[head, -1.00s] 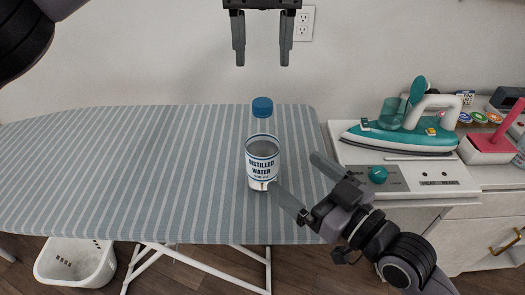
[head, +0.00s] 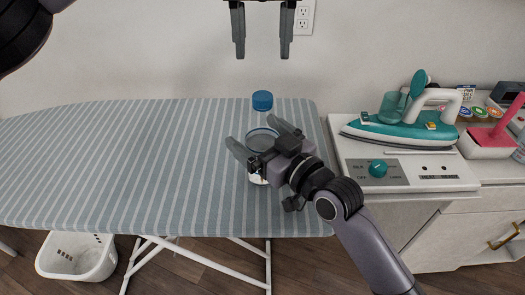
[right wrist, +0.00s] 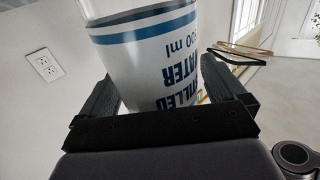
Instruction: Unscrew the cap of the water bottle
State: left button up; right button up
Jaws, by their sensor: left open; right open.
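The water bottle (head: 262,130) stands upright on the striped ironing board (head: 130,165), near its right end. Its blue cap (head: 262,100) is on top. My right gripper (head: 258,138) is open around the bottle's body, and it hides much of the label in the head view. In the right wrist view the bottle (right wrist: 150,55) stands between the two open fingers (right wrist: 160,85), its "distilled water" label facing the camera. My left gripper (head: 261,48) is open and empty, pointing down above the cap and well clear of it.
A teal and white iron (head: 405,130) rests on a white unit with a knob (head: 378,168) at the right. A pink-handled item (head: 490,138) stands beyond it. A white basket (head: 75,257) is on the floor below the board. The board's left side is clear.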

grip_shut()
dwell(0.3)
